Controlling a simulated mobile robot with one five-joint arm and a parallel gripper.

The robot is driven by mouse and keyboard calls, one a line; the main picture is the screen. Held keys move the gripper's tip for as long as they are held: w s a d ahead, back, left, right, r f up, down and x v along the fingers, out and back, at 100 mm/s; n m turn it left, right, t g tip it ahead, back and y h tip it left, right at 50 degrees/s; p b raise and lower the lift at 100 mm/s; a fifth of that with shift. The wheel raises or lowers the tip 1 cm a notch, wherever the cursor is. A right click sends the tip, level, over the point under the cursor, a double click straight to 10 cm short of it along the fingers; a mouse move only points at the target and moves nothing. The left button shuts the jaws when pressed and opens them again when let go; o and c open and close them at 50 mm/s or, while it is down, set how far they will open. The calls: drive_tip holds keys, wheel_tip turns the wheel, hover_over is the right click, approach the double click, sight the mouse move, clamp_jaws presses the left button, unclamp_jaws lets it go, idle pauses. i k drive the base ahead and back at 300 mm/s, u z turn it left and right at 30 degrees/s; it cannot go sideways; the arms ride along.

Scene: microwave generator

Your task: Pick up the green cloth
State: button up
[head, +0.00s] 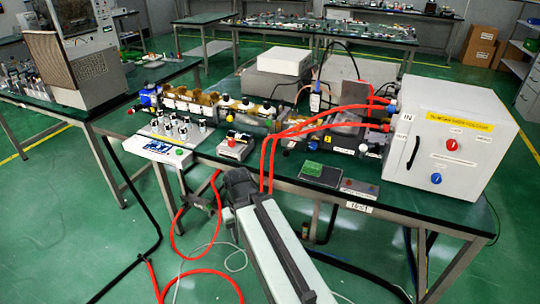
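A small bright green patch (312,169), which looks like the green cloth, lies flat near the front edge of the dark green bench top, left of the white cabinet. A darker flat area adjoins it; I cannot tell whether that is part of the cloth. My arm reaches up from the bottom of the view. My gripper (238,184) is at its far end, left of the green patch and apart from it, near the bench's front edge. Its fingers are too dark and small to show whether they are open or shut.
Red hoses (268,165) hang over the front edge, close to my arm.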

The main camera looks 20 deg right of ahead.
sight(315, 169)
drive_tip(key=u, duration=0.2)
drive_tip(key=i, duration=0.55)
drive_tip(key=u, duration=0.45)
drive_tip(key=k, duration=0.85)
drive_tip(key=u, duration=0.15)
drive_tip(key=i, duration=0.9)
drive_tip(key=z, duration=0.05)
